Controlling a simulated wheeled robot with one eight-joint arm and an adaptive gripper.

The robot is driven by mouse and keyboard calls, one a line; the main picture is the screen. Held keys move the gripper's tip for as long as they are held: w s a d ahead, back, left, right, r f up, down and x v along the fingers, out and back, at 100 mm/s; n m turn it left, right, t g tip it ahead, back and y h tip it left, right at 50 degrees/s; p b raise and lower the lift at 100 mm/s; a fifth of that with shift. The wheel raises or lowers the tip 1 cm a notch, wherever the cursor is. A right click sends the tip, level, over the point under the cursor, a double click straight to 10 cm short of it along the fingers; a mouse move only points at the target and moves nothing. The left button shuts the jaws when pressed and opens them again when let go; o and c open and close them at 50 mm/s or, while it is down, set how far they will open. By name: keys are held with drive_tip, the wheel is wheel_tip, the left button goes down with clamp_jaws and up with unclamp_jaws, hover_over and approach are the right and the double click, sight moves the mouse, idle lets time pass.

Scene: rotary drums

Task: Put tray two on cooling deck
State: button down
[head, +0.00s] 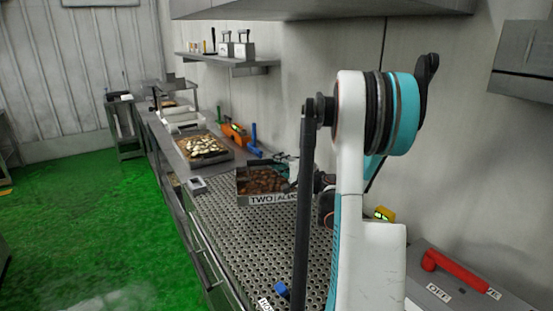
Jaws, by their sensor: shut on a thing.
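Tray two (243,191), a dark metal tray of brown nuts, has a white front label reading "TWO" and more letters cut off by my arm. It is at the far end of the perforated metal deck (237,232). I cannot tell whether it rests on the deck or hangs just above it. My gripper (285,170), dark and teal, is at the tray's right side and shut on it. My arm hides the tray's right end and the finger contact.
Beyond lies another tray (184,155) with pale pieces. A small grey box (197,186) sits at the deck's left edge. Orange (236,133) and blue tools stand near the wall. A grey box with a red handle (455,271) is at right. The near deck is mostly bare.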

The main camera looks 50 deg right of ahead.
wheel_tip(320, 180, down, 12)
drive_tip(key=b, duration=0.4)
drive_tip(key=shift+f, duration=0.1)
idle(0.3)
drive_tip(key=c, duration=1.5)
unclamp_jaws()
drive_tip(key=shift+f, duration=0.1)
drive_tip(key=shift+o, duration=0.2)
drive_tip(key=s+a+p, duration=0.2)
drive_tip(key=s+p, duration=0.1)
drive_tip(key=s, duration=0.9)
drive_tip(key=shift+w, duration=0.1)
